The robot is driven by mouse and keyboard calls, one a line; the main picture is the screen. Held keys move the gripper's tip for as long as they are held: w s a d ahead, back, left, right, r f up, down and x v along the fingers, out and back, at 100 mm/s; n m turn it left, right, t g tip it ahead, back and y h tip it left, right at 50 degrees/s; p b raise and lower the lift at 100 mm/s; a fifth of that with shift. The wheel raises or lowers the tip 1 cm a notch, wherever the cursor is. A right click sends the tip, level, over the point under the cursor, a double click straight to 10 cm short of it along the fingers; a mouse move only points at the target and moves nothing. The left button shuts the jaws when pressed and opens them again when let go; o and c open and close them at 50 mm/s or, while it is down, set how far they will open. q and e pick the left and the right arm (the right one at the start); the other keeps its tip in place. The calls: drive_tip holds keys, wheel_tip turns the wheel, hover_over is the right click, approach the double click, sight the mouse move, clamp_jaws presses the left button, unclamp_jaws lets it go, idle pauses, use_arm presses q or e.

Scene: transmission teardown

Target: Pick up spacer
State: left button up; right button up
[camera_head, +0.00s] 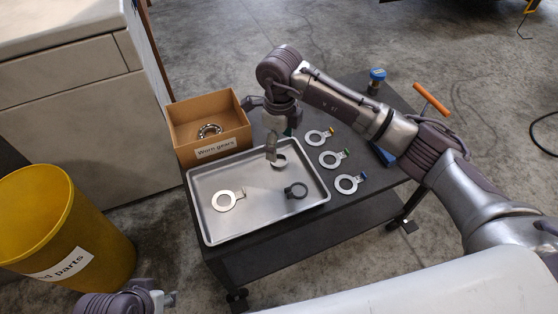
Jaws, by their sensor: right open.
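The grey metal tray (215,234) holds a few flat parts. A third ring (279,161) lies near the tray's far edge. I cannot tell which of these is the spacer. My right gripper (272,150) is open, pointing down over the tray's far part, close to the third ring and partly covering it. I cannot tell if they touch. My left gripper (168,299) shows only partly at the bottom edge.
A cardboard box labelled "Worn gears" (180,120) holds a bearing-like ring (209,131). Several tabbed rings (331,159) lie on the dark cart right of the tray. A blue-capped jar (377,76) and an orange-handled tool (431,99) are farther back. A yellow bin (40,222) stands left.

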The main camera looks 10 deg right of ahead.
sight(279, 162)
drive_tip(key=shift+f, duration=0.65)
wheel_tip(279, 162, down, 2)
drive_tip(key=shift+w+f+b, duration=0.15)
drive_tip(key=shift+f+b, duration=0.1)
drive_tip(key=shift+b, duration=0.25)
wheel_tip(279, 162, down, 2)
drive_tip(key=shift+w, duration=0.1)
drive_tip(key=shift+f, duration=0.15)
use_arm(q)
drive_tip(key=w+t, duration=0.1)
drive_tip(key=w+d, duration=0.1)
drive_tip(key=w, duration=0.1)
drive_tip(key=shift+w+f+t, duration=0.1)
drive_tip(key=shift+w+t, duration=0.05)
drive_tip(key=shift+t, duration=0.25)
use_arm(e)
drive_tip(key=c, duration=1.3)
